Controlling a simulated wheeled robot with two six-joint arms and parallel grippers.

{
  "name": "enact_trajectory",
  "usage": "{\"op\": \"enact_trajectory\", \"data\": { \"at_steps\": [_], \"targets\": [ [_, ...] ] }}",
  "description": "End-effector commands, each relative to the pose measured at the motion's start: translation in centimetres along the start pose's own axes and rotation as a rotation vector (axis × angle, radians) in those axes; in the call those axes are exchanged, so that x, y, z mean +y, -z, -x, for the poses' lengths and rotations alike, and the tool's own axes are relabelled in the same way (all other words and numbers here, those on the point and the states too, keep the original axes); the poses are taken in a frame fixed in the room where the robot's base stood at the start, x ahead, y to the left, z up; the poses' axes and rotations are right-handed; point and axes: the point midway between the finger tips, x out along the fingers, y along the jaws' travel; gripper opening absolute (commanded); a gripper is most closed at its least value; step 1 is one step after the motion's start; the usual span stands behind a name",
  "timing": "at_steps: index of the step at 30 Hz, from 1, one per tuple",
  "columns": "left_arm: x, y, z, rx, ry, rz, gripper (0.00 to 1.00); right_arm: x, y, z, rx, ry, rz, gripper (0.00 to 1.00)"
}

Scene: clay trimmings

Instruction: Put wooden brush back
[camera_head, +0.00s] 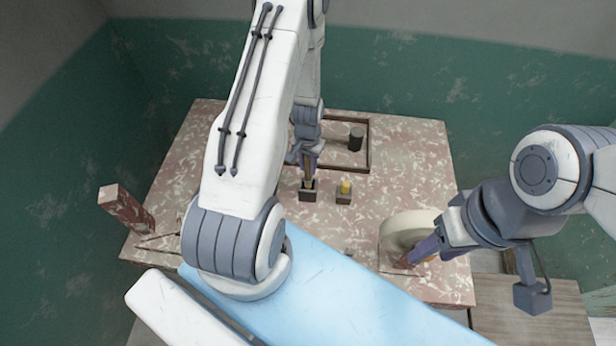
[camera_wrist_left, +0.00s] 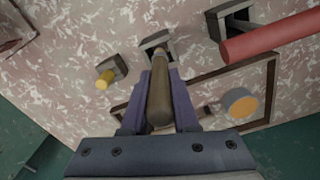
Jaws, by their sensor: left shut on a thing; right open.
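My left gripper (camera_head: 307,152) is shut on the wooden brush (camera_head: 308,167), above the table's middle. In the left wrist view the brown, rounded handle of the brush (camera_wrist_left: 160,98) lies between the fingers (camera_wrist_left: 160,90). Its far end meets the opening of a small dark square holder (camera_wrist_left: 155,41), which also shows in the head view (camera_head: 308,194). I cannot tell how deep the end sits. My right gripper (camera_head: 425,250) is open, low at the table's right side, beside a cream round object (camera_head: 402,228).
A second holder (camera_head: 343,197) with a yellow piece stands just right. The left wrist view shows a third holder with a red rod (camera_wrist_left: 272,40). A reddish block (camera_head: 126,208) stands at the left.

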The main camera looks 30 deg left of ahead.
Motion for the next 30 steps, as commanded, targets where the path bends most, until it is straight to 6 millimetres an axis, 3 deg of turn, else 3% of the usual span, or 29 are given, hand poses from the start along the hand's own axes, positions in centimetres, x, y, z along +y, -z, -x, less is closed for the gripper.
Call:
{"op": "enact_trajectory", "data": {
  "at_steps": [8,12,20,21,23,30],
  "targets": [
    [0.1,-0.2,-3.1,-0.003,0.0,0.0,0.0,0.0,0.0,0.5,0.0,0.0,0.0,0.5],
    [0.1,-0.1,-5.2,0.002,0.0,0.0,0.0,0.0,0.0,-0.5,0.0,0.0,0.0,0.5],
    [0.1,0.0,-5.5,0.003,0.001,-0.001,0.0,0.0,0.0,-0.5,0.0,0.0,0.0,0.5],
    [0.0,-0.1,-5.5,0.002,0.001,-0.001,0.35,0.0,0.0,-0.5,0.0,0.0,0.0,0.5],
    [0.0,-0.1,-5.5,0.002,0.001,-0.001,0.58,0.0,0.0,-0.5,0.0,0.0,0.0,0.5],
    [0.0,0.0,-5.4,0.003,0.001,0.0,0.58,0.0,0.0,-0.5,0.0,0.0,0.0,0.5]
  ]
}}
